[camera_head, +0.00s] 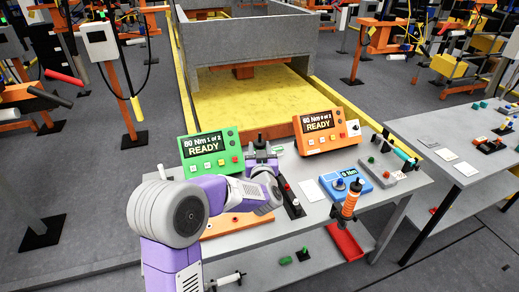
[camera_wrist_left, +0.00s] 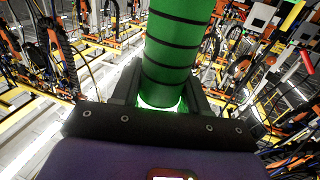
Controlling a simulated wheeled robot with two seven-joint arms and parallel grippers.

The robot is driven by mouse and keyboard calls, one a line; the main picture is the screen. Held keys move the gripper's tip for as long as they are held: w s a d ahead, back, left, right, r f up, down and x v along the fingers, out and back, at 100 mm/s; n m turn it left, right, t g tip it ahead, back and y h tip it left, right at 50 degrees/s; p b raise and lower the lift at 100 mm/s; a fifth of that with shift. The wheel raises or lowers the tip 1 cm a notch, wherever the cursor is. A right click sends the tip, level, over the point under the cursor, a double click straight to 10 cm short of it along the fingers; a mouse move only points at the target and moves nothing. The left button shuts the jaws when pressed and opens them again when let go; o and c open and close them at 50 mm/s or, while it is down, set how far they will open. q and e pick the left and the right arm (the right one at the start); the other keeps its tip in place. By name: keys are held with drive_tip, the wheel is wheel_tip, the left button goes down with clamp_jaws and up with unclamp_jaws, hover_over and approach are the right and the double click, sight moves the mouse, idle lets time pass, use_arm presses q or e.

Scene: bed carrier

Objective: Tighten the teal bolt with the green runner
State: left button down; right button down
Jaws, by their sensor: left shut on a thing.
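My left gripper (camera_head: 262,152) is above the grey workbench, between the green and orange controllers, with its purple and white arm coming in from the lower left. In the left wrist view it is shut on the green runner (camera_wrist_left: 172,62), a green cylinder with black bands that rises between the two fingers. I cannot make out the runner in the head view. The green controller (camera_head: 208,152) reads 80 Nm, 1 of 2, READY. I cannot pick out the teal bolt with certainty in either view. My right gripper is not in view.
The workbench (camera_head: 275,222) also bears an orange controller (camera_head: 322,131), a blue 0 Nm box (camera_head: 346,185), and an upright orange runner (camera_head: 351,204) at its front edge. A second table (camera_head: 440,125) stands right. A yellow platform with grey walls (camera_head: 250,100) lies behind the bench.

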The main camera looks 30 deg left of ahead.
use_arm(q)
drive_tip(key=shift+f+b, duration=2.15)
drive_tip(key=shift+f, duration=0.15)
drive_tip(key=shift+f+b, duration=1.65)
drive_tip(key=shift+b, duration=0.05)
idle(0.9)
drive_tip(key=shift+s+f, duration=0.1)
drive_tip(key=shift+f, duration=0.4)
idle(0.8)
drive_tip(key=shift+r, duration=0.1)
drive_tip(key=shift+r+p, duration=0.6)
drive_tip(key=shift+r, duration=0.3)
drive_tip(key=shift+r+p, duration=0.5)
drive_tip(key=shift+r, duration=0.35)
drive_tip(key=shift+r+p, duration=1.45)
drive_tip(key=shift+r, duration=0.55)
